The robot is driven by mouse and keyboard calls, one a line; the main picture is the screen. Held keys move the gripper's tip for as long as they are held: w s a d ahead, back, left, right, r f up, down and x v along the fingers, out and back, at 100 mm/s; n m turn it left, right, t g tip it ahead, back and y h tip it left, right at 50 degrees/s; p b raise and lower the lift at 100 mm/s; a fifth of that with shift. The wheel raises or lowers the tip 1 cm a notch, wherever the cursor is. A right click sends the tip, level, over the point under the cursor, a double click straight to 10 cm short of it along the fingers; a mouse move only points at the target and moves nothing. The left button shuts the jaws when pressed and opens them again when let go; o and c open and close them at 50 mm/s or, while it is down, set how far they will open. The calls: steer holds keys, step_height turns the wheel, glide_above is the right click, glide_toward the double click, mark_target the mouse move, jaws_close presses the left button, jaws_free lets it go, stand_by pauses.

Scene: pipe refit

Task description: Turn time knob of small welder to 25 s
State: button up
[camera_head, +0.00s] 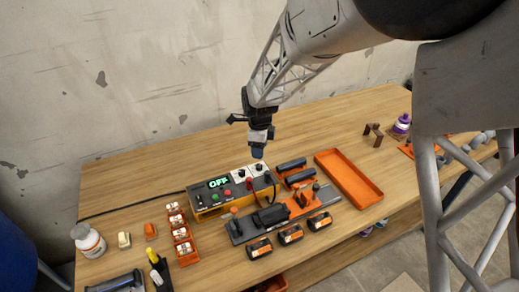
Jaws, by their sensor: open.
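The small welder is an orange box (210,212) with a dark top at the middle of the bench. Its display (218,182) reads OFF in green. Red and green buttons sit on its top. Two dark knobs on white dial plates, a left knob (240,173) and a right knob (258,168), sit at its right end. The dial markings are too small to read, so I cannot tell which is the time knob. My gripper (258,152) is open and points down just above the right knob, seemingly apart from it.
A clamp rig (240,232) stands in front of the welder, with several black-and-orange blocks (291,234) before it. An orange tray (350,179) lies to the right. A red rack (181,232) and a white bottle (88,241) are at left. The bench behind is clear.

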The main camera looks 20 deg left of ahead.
mark_target(259, 165)
steer(key=shift+n, duration=0.3)
steer(key=n, duration=0.3)
steer(key=shift+n, duration=0.3)
steer(key=n, duration=1)
steer(key=shift+r+n, duration=0.1)
steer(key=shift+n, duration=0.2)
steer(key=n, duration=0.4)
steer(key=shift+n, duration=0.3)
steer(key=shift+f, duration=3.9)
